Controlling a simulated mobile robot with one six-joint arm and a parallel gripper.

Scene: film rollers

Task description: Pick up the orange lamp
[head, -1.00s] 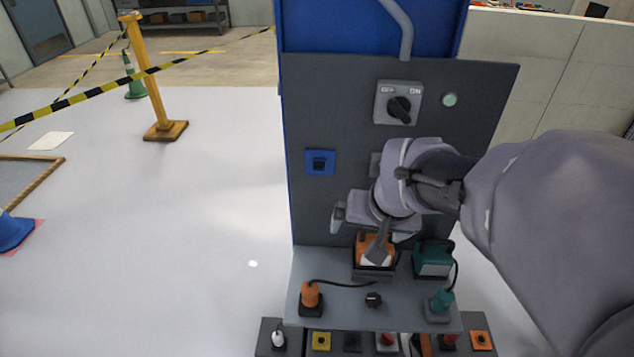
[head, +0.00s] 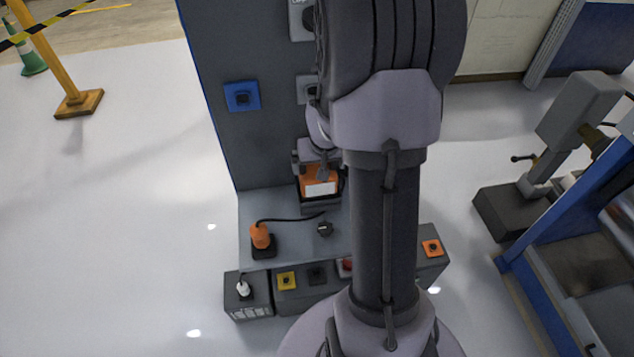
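The orange lamp (head: 309,183) is a boxy orange body with a white front panel. It sits in a dark holder (head: 318,207) at the back of the grey shelf, against the dark panel. My gripper (head: 318,166) is right above it, at its top, and a grey part overlaps the lamp's upper front. My arm hides much of the gripper, so I cannot tell whether the fingers are closed on the lamp. An orange plug (head: 260,236) stands in a black socket at the shelf's front left, with a black cable running toward the lamp.
A black knob (head: 324,229) is on the shelf (head: 285,205). Below are boxes with a white plug (head: 243,288), a yellow button (head: 286,281) and an orange button (head: 432,247). My arm hides the shelf's right part.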

